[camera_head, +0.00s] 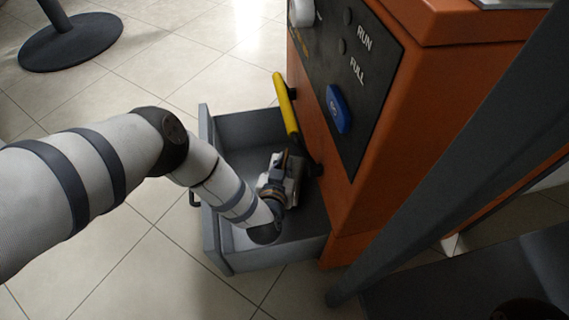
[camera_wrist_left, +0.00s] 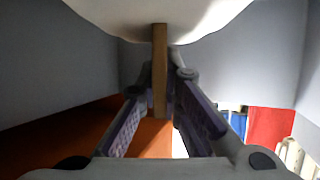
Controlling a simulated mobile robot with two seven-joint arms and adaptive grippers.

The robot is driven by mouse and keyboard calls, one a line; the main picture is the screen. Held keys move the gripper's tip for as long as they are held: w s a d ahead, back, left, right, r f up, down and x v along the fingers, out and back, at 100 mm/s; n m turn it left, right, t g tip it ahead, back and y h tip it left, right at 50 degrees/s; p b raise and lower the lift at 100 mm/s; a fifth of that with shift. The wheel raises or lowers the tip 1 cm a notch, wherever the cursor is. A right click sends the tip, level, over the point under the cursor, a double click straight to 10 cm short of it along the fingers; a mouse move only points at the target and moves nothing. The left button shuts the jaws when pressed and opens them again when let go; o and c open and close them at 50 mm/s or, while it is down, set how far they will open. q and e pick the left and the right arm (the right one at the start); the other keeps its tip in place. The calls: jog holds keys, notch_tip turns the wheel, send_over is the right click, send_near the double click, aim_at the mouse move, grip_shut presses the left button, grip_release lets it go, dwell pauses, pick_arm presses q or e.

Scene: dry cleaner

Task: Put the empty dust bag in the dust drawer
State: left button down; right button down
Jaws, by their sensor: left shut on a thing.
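The dust drawer (camera_head: 212,240) is a grey open-topped box, pulled out from the orange machine (camera_head: 390,170). My left arm reaches over its front into it. My left gripper (camera_head: 283,168) is inside the drawer's outline, near the machine's face. It is shut on a narrow tan tab (camera_wrist_left: 160,65) that stands between its fingers in the left wrist view. The tab joins a pale rounded body (camera_wrist_left: 160,14), which looks like the dust bag. Most of the bag is hidden by the gripper in the head view. Whether it touches the drawer floor, I cannot tell. My right gripper is not in view.
A yellow handle (camera_head: 286,103) sticks out from the machine above the drawer. A dark panel with a blue switch (camera_head: 338,108) is beside it. A dark round stand base (camera_head: 70,42) is on the tiled floor at the upper left. The floor left of the drawer is clear.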

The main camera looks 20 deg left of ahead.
pick_arm(q)
jog(key=c, duration=1.8)
grip_release()
